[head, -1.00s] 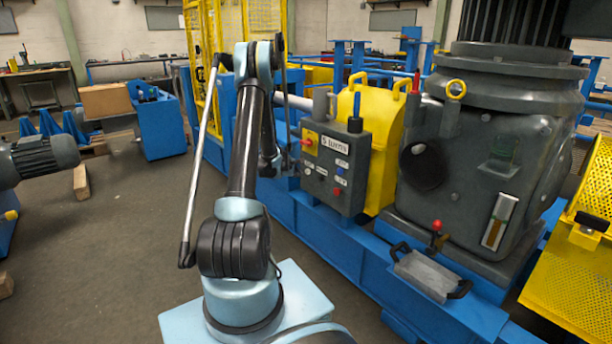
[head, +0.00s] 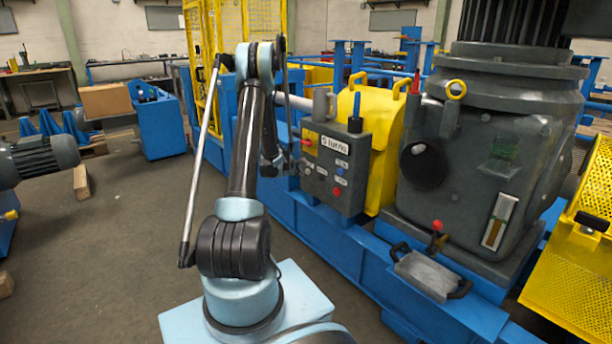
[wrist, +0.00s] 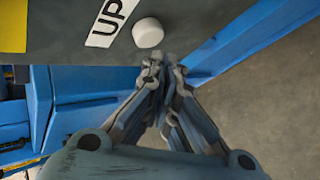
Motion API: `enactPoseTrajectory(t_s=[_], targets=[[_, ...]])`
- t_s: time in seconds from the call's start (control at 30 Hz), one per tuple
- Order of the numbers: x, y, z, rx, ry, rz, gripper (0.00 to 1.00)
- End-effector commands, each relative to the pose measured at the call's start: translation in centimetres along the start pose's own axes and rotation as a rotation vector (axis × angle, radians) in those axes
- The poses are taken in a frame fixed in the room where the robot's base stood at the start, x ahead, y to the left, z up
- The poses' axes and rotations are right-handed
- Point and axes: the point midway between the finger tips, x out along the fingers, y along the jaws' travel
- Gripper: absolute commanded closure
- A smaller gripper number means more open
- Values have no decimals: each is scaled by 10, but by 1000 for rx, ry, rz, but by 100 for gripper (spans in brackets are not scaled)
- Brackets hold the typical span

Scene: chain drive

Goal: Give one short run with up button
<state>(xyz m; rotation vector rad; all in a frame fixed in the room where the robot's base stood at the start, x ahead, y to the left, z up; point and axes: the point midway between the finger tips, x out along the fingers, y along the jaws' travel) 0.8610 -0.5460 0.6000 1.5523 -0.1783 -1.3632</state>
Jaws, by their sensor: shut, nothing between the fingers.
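The grey control box (head: 350,150) stands on the blue frame, with several coloured buttons and white labels on its face. In the wrist view, a round white button (wrist: 147,32) sits beside the UP label (wrist: 108,20). My gripper (wrist: 166,58) is shut and empty. Its fingertips are just below and slightly right of the white button in that picture, close to the panel face. I cannot tell whether they touch anything. In the head view my gripper (head: 303,168) is at the left edge of the box face and partly covers its left side.
A red button on a yellow plate (head: 309,143) is above my gripper on the box. A yellow guard (head: 385,150) and a large grey housing (head: 475,165) stand to the right. Blue frame beams (wrist: 250,40) run beside the box. The floor at left (head: 120,240) is open.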

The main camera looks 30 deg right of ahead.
Motion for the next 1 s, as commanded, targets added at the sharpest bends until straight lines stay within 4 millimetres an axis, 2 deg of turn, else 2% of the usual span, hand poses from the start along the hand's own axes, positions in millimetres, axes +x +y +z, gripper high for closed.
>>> enactPoseTrajectory(t_s=[1.0], targets=[[5, 5, 5, 0, 0, 0, 100]])
